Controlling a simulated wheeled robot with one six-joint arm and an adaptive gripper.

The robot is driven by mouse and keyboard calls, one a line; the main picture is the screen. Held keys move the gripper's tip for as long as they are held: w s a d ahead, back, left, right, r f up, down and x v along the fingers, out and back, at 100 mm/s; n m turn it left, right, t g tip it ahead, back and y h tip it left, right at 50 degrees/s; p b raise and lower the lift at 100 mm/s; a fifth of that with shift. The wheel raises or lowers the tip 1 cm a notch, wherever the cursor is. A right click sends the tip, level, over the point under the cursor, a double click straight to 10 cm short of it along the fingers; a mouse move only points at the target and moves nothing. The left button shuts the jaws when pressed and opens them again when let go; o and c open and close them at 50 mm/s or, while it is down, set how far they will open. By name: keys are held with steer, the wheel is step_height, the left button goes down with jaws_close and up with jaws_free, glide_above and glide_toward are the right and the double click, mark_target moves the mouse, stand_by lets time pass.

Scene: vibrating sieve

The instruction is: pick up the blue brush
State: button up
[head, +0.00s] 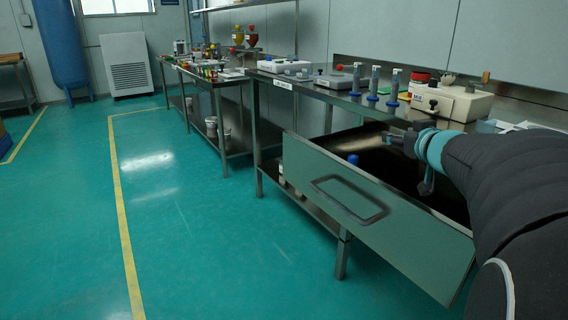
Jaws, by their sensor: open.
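A small blue thing (353,159) shows just above the front of an open drawer (372,205). It may be the top of the blue brush, but the drawer front hides the rest and I cannot tell for sure. My gripper (390,139) is over the drawer opening, to the right of the blue thing and apart from it. It looks empty; its jaws are open, though they are small and dark here. Upright pieces with blue collars (374,84) stand on the metal table above the drawer.
The metal table (335,98) above the drawer carries a white machine (450,103), a red-lidded jar (419,80) and grey instruments (285,66). A second bench (215,80) with many small items stands farther back. The green floor (190,220) at left is clear.

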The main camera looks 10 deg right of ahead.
mark_target(355, 160)
steer(key=a+f+n+g+y, duration=0.1)
steer(key=a+f+g+y, duration=0.15)
steer(key=f, duration=0.25)
steer(key=shift+t+y, duration=0.25)
steer(key=shift+y, duration=0.2)
steer(key=x, duration=0.3)
steer(key=a+b+x, duration=0.1)
steer(key=x, duration=0.2)
steer(key=f+b+x, duration=0.1)
steer(key=x, duration=0.2)
steer(key=shift+a+f, duration=0.25)
steer(key=x, duration=0.2)
steer(key=b+x, duration=0.1)
steer(key=x, duration=0.1)
steer(key=shift+a, duration=0.25)
jaws_close()
